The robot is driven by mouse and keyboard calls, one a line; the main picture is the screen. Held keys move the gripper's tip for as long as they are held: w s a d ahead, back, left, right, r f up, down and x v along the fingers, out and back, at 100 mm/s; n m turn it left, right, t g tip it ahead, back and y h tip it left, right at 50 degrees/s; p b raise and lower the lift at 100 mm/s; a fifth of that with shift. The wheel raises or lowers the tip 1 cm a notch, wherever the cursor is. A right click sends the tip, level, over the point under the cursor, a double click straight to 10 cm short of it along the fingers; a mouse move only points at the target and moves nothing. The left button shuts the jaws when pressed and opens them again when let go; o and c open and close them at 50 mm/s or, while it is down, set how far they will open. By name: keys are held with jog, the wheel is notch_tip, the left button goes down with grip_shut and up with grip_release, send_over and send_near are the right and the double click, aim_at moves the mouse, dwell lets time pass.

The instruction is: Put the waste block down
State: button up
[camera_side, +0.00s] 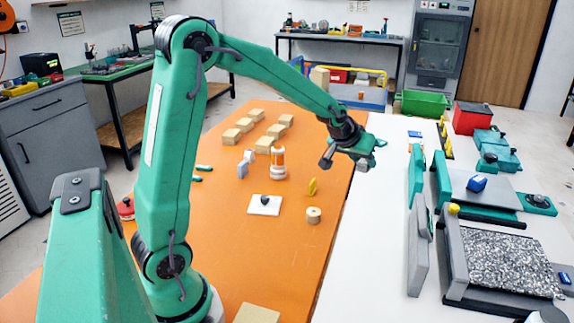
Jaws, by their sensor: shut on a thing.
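My gripper (368,156) is at the end of my green arm, raised over the right edge of the orange table (245,245), beside the white strip. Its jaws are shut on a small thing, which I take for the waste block. The jaws mostly hide it, and its shape and colour cannot be made out. Several tan blocks (264,145) lie on the orange table to the left of my gripper, apart from it.
An orange-and-white bottle (278,162), a yellow piece (312,187), a tan roll (313,215) and a white pad (265,205) stand on the orange table. A green bin (425,103) and red bin (471,116) are behind.

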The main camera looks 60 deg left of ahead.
jog(key=s+d+m+h, duration=0.1)
jog(key=s+d+m, duration=0.1)
jog(key=s+d, duration=0.8)
jog(key=shift+s+d+r+h, duration=0.2)
jog(key=shift+s+d+h, duration=0.15)
jog(key=shift+s, duration=0.2)
jog(key=shift+w, duration=0.1)
jog(key=w+a+f+n+y, duration=0.2)
jog(key=w+a+n, duration=0.1)
jog(key=w+a, duration=1.2)
jog(key=w+a+f+n+y, duration=0.1)
jog(key=w+a+f, duration=0.1)
jog(key=a, duration=0.8)
jog(key=w+a+f+n+g+y, duration=0.1)
jog(key=a+f, duration=0.3)
jog(key=a, duration=0.7)
jog(key=shift+w+f+n, duration=0.35)
jog(key=shift+n, duration=0.15)
jog(key=shift+d, duration=0.1)
jog(key=shift+f, duration=4.8)
